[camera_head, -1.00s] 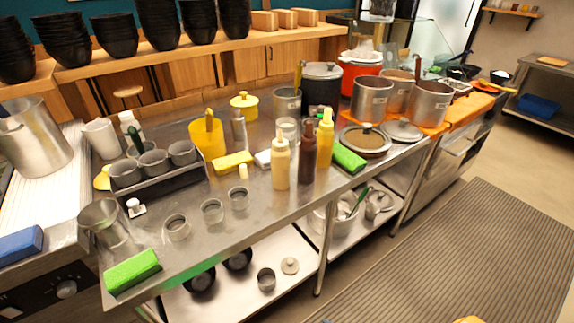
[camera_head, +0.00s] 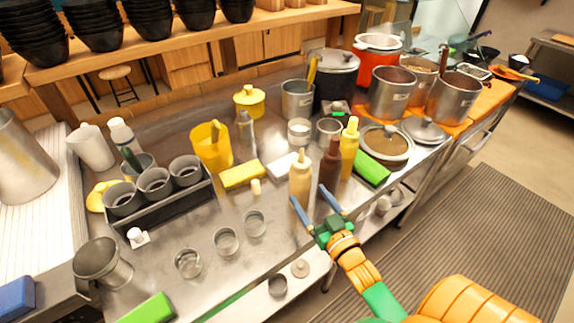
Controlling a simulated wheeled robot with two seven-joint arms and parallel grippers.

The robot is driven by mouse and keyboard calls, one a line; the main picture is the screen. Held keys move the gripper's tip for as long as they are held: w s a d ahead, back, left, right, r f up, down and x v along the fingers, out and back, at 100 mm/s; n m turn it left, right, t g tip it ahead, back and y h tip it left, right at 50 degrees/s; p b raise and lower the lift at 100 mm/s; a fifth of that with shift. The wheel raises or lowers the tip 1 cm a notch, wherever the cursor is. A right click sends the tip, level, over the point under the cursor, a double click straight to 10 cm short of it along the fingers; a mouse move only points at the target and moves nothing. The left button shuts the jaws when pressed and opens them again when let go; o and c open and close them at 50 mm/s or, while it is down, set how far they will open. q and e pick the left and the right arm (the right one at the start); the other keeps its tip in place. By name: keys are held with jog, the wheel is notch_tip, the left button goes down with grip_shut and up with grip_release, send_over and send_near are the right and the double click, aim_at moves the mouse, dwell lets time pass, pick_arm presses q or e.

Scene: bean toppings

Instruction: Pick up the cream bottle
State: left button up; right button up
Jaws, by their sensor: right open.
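The cream bottle (camera_head: 300,180) is a pale beige squeeze bottle with a narrow nozzle. It stands upright near the front edge of the steel counter, beside a dark brown bottle (camera_head: 330,166) and a yellow bottle (camera_head: 349,148). My right gripper (camera_head: 312,207) is in front of the bottles, with its two blue fingers spread apart and nothing between them. The left fingertip shows at the lower part of the cream bottle; I cannot tell whether it touches. My left gripper is not in view.
Three small steel cups (camera_head: 226,241) stand left of the bottles. A green sponge (camera_head: 371,168) lies right of them, near a lidded pan (camera_head: 386,146). A yellow sponge (camera_head: 240,174) and a white block (camera_head: 285,164) lie behind. The counter's front edge is below my gripper.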

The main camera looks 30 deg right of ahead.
aim_at(305, 185)
jog(key=shift+w+d+r, duration=0.1)
jog(key=shift+w, duration=0.45)
jog(key=shift+w+r, duration=0.25)
jog(key=shift+w, duration=0.05)
jog(key=shift+w+r+p, duration=0.7)
jog(key=shift+w+p, duration=0.15)
jog(key=shift+w, duration=0.05)
jog(key=shift+w+d+f, duration=0.1)
jog(key=shift+w+f, duration=0.1)
jog(key=shift+w, duration=0.4)
jog(key=shift+w+d+f, duration=0.1)
jog(key=shift+w+f, duration=0.05)
jog(key=shift+w, duration=0.45)
jog(key=shift+w+f, duration=0.2)
jog(key=shift+w, duration=0.05)
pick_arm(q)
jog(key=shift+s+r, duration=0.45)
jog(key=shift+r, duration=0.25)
pick_arm(e)
jog(key=shift+s+r, duration=0.2)
jog(key=c, duration=0.7)
